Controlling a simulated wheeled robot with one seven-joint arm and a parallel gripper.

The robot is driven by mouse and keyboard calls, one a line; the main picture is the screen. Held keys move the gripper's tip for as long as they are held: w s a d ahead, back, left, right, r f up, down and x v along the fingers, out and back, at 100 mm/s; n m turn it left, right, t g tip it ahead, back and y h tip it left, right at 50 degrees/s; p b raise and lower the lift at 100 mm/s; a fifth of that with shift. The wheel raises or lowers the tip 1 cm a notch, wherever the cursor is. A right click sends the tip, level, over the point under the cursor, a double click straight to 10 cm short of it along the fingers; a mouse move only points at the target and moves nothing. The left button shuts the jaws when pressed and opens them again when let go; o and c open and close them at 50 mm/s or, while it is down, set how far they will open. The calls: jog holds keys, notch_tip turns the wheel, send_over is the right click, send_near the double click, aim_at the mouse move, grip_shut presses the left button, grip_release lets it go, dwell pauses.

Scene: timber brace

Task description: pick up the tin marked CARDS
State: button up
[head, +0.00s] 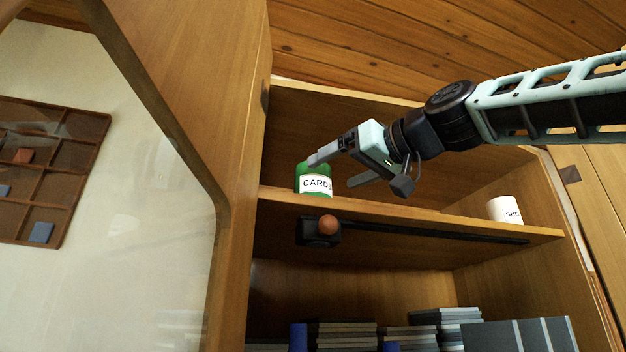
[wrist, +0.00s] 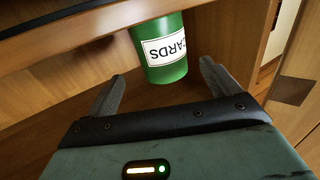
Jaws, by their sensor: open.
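The green tin marked CARDS (head: 315,184) stands on the upper shelf (head: 420,215) of the wooden cabinet, near its left end. Its white label faces out. In the wrist view the tin (wrist: 164,67) appears upside down, ahead of the fingertips and roughly between them. My gripper (head: 331,171) is at shelf height just right of the tin, with one finger overlapping the tin's top in the head view. In the wrist view my gripper (wrist: 157,80) has its fingers spread wide with nothing held. I cannot tell whether a finger touches the tin.
A white tin (head: 504,209) with a partly hidden label stands at the shelf's right end. Below the shelf edge are a dark rail and a round brown knob (head: 328,225). Several grey stacks (head: 345,333) lie lower down. The cabinet's side wall (head: 262,100) rises close left of the tin.

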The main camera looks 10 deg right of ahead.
aim_at(313, 185)
jog(key=shift+a+f+p+x, duration=0.15)
jog(key=shift+p+x, duration=0.65)
jog(key=shift+x, duration=0.9)
jog(key=shift+a+f+p+x, duration=0.1)
jog(key=shift+f+p+x, duration=0.2)
jog(key=shift+p+x, duration=1)
jog(key=shift+w+a+b, duration=0.2)
jog(key=shift+b, duration=0.3)
jog(key=c, duration=1.1)
